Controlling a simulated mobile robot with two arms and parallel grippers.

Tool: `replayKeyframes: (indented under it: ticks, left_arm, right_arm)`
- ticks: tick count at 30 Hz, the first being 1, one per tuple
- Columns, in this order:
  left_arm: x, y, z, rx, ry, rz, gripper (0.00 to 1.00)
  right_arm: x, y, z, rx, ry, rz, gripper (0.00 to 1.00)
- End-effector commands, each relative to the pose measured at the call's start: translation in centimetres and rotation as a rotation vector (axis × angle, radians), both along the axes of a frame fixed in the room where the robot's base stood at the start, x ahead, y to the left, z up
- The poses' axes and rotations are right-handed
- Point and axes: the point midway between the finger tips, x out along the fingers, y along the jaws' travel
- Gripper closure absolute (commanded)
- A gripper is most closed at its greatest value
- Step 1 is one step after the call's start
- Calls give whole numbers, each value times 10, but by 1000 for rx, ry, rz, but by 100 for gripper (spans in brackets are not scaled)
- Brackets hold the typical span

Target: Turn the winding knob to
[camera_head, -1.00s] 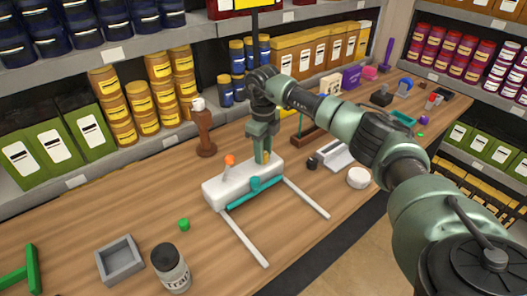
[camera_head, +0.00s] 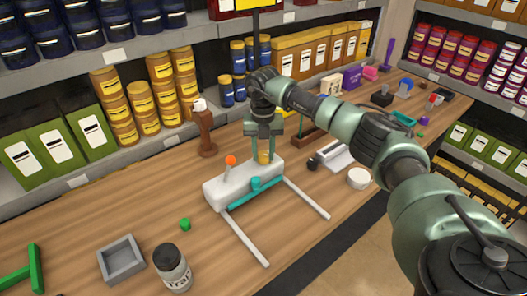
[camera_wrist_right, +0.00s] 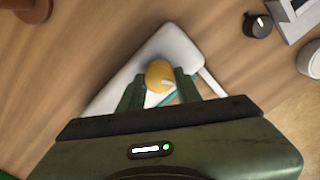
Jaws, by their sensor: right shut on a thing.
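The white device (camera_head: 235,185) stands on the wooden table, with a teal bar across its front and two pale rods reaching toward the front edge. A yellow knob (camera_head: 264,157) sits on its top near the right end. In the right wrist view the knob (camera_wrist_right: 159,74) has a pale pointer mark. My right gripper (camera_head: 264,150) points down with one finger on each side of the knob and is shut on it. An orange ball-topped lever (camera_head: 230,160) rises from the device's left part. My left gripper is not in view.
A brown post (camera_head: 205,132) stands behind. A black knob-like piece (camera_head: 313,163) and a white round piece (camera_head: 359,178) lie to the right.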

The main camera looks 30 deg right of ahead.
Motion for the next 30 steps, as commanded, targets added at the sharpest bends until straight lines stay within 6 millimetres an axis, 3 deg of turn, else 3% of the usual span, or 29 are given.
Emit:
replayKeyframes:
  ticks: [30]
  left_arm:
    - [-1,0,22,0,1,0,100]
  right_arm:
    - [5,-1,5,2,-11,-968,100]
